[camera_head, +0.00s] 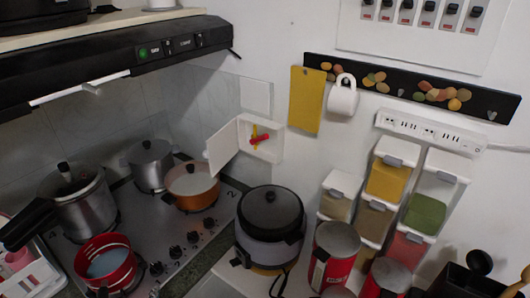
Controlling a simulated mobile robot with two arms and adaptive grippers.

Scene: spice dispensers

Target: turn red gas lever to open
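The red gas lever (261,139) sits inside a small white wall box (270,152) near the middle of the view. The lever lies roughly sideways, slightly tilted, across a short yellow pipe (254,130). The box's white door (223,147) is swung open to the left, so the lever is exposed. Neither of my grippers shows in the head view, and nothing touches the lever.
A black-lidded cooker (270,212) stands below the box. The stove (165,235) at left holds several pots, including an orange pan (192,187). Spice dispensers (388,178) hang at right. A range hood (120,62) juts out at upper left.

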